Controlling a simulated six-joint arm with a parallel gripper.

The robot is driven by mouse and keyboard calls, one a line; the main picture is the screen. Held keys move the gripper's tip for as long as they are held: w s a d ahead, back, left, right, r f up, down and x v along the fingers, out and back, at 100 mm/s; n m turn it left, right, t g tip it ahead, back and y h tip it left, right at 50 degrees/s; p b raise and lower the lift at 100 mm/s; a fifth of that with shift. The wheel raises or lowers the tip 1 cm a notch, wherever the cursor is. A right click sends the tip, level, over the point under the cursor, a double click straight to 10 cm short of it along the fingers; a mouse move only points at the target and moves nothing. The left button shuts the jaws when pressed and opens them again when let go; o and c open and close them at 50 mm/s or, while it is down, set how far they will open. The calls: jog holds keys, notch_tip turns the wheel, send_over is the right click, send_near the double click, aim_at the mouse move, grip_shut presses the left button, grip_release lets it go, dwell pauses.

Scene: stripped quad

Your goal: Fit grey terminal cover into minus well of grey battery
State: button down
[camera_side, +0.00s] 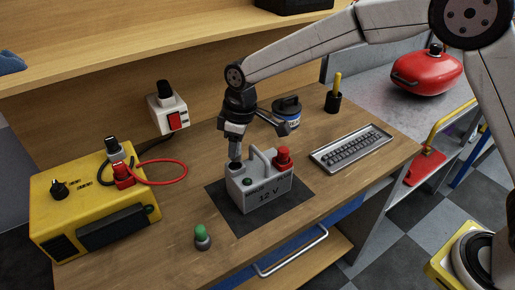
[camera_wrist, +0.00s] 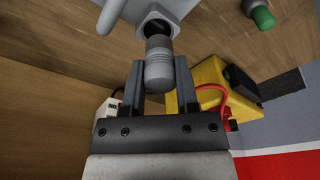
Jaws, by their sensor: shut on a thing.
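The grey battery (camera_side: 262,196), marked 12 V, stands upright on a dark mat (camera_side: 223,213). A red cover (camera_side: 283,158) sits on its right terminal. My gripper (camera_side: 236,140) points down over the battery's left end. It is shut on the grey terminal cover (camera_side: 235,158), a ribbed cylinder, which also shows between the two fingers in the wrist view (camera_wrist: 159,69). In the wrist view the cover's far end lines up with the dark round minus well (camera_wrist: 156,24) in the battery (camera_wrist: 178,8). I cannot tell whether its tip is inside the well.
A yellow charger box (camera_side: 92,205) with a red cable stands at left. A green-topped grey piece (camera_side: 202,238) stands at the front. Bare bench lies around the mat.

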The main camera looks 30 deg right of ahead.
jog(key=shift+w+f, duration=0.2)
jog(key=shift+f, duration=0.05)
jog(key=shift+a+f, duration=0.1)
jog(key=shift+f, duration=1.45)
jog(key=shift+f, duration=0.15)
jog(key=shift+c, duration=1.8)
grip_release()
notch_tip(320, 180, up, 12)
jog(key=s+d, duration=0.1)
jog(key=shift+d, duration=0.15)
